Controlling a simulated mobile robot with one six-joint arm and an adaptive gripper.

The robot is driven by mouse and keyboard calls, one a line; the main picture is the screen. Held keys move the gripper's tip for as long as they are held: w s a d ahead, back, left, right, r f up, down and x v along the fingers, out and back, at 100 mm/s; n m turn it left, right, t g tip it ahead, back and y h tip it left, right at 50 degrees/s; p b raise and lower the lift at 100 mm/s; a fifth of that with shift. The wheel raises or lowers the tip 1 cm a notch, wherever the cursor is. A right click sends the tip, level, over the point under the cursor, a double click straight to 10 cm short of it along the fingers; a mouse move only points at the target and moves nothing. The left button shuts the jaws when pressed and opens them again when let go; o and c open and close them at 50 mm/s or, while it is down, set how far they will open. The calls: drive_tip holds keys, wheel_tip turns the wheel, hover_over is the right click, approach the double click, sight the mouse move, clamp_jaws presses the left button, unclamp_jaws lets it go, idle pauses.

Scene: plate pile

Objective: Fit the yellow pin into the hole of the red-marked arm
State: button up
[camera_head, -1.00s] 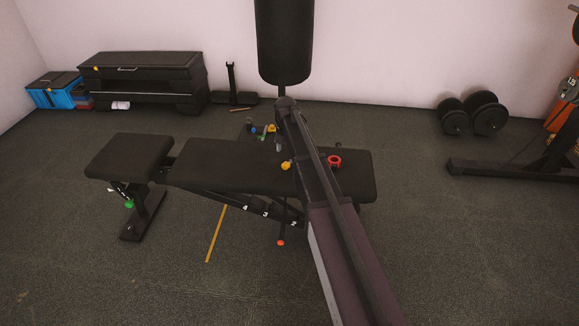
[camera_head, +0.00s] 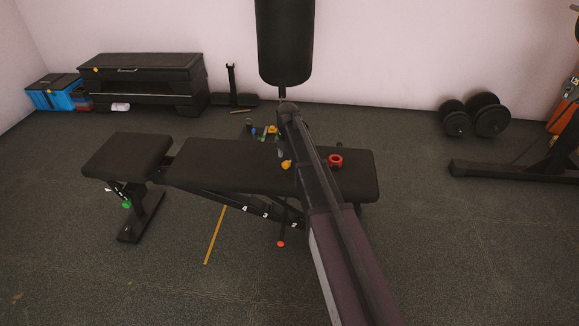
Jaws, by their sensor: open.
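A yellow knob (camera_head: 286,164) shows at the left edge of my arm, in front of the black bench pad (camera_head: 215,165). Another small yellow piece (camera_head: 272,129) shows behind the bench among small coloured parts. I cannot tell which yellow piece is the pin. A red ring (camera_head: 335,160) stands on or over the right part of the bench, just right of my arm. An orange-red knob (camera_head: 281,244) hangs below the bench. No hole is clear at this size. My arm crosses the bench from the bottom edge, and my gripper is hidden behind it.
A numbered support bar (camera_head: 245,209) runs under the bench. A yellow strip (camera_head: 215,236) lies on the floor in front. A black punching bag (camera_head: 285,45) hangs behind my arm. Floor at front left is clear.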

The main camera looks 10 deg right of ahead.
drive_tip(key=shift+f+b, duration=0.75)
drive_tip(key=shift+f, duration=0.3)
clamp_jaws()
